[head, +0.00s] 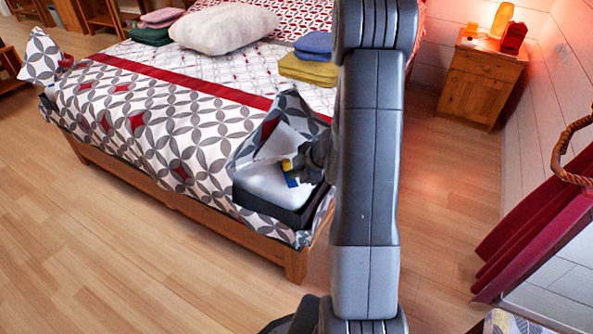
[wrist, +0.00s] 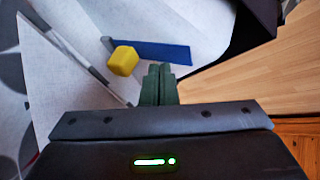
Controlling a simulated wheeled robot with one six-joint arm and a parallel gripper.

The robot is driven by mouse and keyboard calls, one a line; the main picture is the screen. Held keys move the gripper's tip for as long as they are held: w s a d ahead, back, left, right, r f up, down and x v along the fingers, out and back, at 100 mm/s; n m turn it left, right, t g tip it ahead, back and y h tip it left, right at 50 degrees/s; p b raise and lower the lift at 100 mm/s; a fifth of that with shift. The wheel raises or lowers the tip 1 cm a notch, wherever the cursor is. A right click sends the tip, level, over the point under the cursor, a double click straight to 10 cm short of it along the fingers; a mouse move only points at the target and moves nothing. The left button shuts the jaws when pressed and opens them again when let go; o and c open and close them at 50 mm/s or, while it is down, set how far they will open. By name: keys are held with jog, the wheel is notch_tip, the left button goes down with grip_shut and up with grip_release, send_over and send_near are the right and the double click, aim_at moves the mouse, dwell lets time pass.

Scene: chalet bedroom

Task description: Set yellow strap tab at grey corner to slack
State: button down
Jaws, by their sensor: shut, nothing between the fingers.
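The yellow strap tab (head: 286,165) is at the bed's near right corner, where the patterned cover is folded back. In the wrist view the yellow tab (wrist: 124,61) is a rounded block at the left end of a blue strap (wrist: 160,52) on a pale surface. The corner has a white top and a dark grey side (head: 270,208). My gripper (wrist: 160,70) is shut and empty, its green fingertips just right of the tab and close to the strap's lower edge. I cannot tell whether they touch the strap. In the head view my gripper (head: 303,168) is partly hidden by my arm.
The patterned bed cover (head: 150,125) spreads left of the corner. Folded yellow cloth (head: 306,71) and blue cloth lie on the bed behind. A wooden nightstand (head: 480,80) stands at back right. Wooden floor (head: 130,250) is clear in front of the bed.

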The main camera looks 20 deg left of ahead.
jog(key=p+v, duration=0.5)
jog(key=v, duration=0.5)
jog(key=shift+s+d, duration=0.2)
jog(key=shift+s, duration=0.05)
jog(key=shift+f, duration=0.1)
